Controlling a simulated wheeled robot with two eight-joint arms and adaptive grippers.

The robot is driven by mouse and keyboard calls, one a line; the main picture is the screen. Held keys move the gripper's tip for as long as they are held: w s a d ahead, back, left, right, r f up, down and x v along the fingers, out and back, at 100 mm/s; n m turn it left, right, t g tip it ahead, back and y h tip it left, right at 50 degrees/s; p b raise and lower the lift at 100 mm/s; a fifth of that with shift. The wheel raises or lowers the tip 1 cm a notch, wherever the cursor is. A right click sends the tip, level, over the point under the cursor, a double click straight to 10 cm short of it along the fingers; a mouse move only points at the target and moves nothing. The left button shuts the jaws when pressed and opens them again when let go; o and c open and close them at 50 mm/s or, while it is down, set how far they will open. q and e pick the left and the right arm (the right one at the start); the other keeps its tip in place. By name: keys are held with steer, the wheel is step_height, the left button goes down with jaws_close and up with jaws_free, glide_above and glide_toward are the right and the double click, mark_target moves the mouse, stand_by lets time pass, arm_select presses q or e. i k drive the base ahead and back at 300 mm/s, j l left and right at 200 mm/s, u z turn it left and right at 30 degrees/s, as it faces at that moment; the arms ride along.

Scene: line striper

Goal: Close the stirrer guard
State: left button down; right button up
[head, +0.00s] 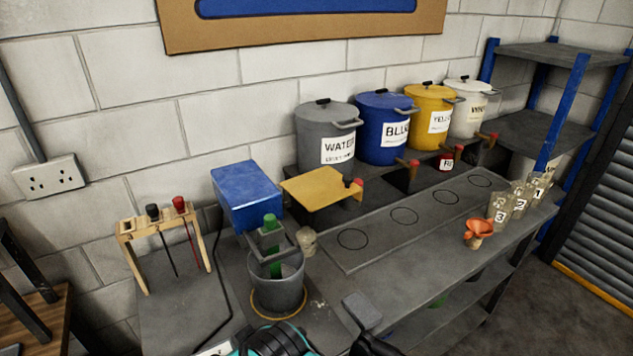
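The stirrer has a blue box (246,194) by the wall, with a green stem (271,246) reaching down into a grey bucket (277,284). A flat yellow panel (317,187), seemingly the stirrer guard, lies about level at the right of the blue box, clear of the bucket; its hinge is not clear. A grey frame (268,246) sits around the stem at the bucket's mouth. A teal and black part of my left arm (275,340) shows at the bottom edge, in front of the bucket and apart from the panel. Its fingertips are not clear.
Lidded WATER (326,136), blue (384,128), yellow (430,111) and white (468,108) containers with red-knobbed taps stand behind. A wooden rack (142,228) is left. A grey pad (362,310) sits low centre. Numbered bags (520,204) and an orange funnel (479,230) are right.

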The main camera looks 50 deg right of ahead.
mark_target(315, 190)
steer(key=z, duration=0.4)
steer(key=k+z, duration=0.15)
steer(key=z, duration=0.2)
steer(key=k+z, duration=0.1)
steer(key=z, duration=0.65)
steer(key=k+l, duration=0.05)
